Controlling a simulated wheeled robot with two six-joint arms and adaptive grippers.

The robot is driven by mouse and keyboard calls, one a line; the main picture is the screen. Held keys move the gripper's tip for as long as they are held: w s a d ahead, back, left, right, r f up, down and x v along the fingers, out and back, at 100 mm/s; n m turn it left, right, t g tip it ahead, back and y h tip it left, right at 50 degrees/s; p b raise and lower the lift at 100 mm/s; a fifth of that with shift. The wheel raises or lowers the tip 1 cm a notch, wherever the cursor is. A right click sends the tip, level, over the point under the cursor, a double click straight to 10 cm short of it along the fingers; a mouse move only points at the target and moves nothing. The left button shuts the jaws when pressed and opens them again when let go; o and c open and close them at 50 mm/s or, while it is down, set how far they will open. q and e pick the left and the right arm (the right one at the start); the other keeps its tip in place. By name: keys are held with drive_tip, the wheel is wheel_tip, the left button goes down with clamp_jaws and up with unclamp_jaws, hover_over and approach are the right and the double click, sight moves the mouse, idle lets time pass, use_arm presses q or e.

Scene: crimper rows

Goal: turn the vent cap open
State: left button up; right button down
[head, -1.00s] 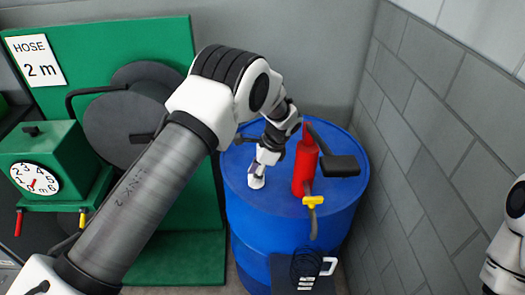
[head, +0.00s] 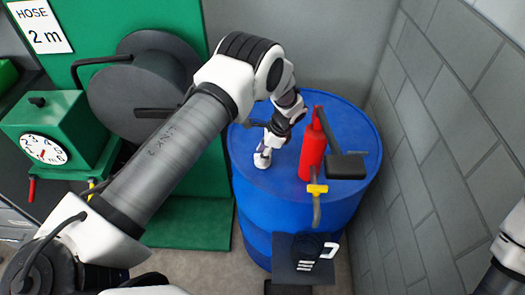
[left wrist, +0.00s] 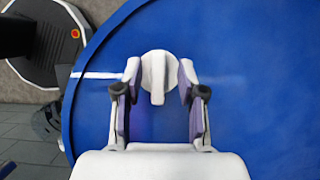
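The vent cap (left wrist: 155,73) is a small white disc with a raised bar, on the blue drum's top. In the left wrist view its bar points down the picture. My left gripper (left wrist: 158,80) has its two purple-padded fingers apart, one on each side of the cap, with visible gaps to the bar. Whether the fingertips touch the disc's rim, I cannot tell. In the head view my left gripper (head: 265,152) points down at the cap (head: 262,162), which it partly hides. My right gripper is not in view; only part of my right arm shows at the right edge.
The blue drum (head: 290,203) carries a red hand pump (head: 312,157) with a black handle (head: 346,166) and yellow-banded spout, close right of my gripper. A hose reel (head: 140,90) and green dial box (head: 55,135) stand left. A grey block wall (head: 450,130) stands right.

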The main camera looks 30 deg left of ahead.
use_arm(q)
drive_tip(key=shift+s+r, duration=0.15)
drive_tip(key=shift+s, duration=0.05)
drive_tip(key=shift+c, duration=1.4)
clamp_jaws()
drive_tip(key=shift+f, duration=0.2)
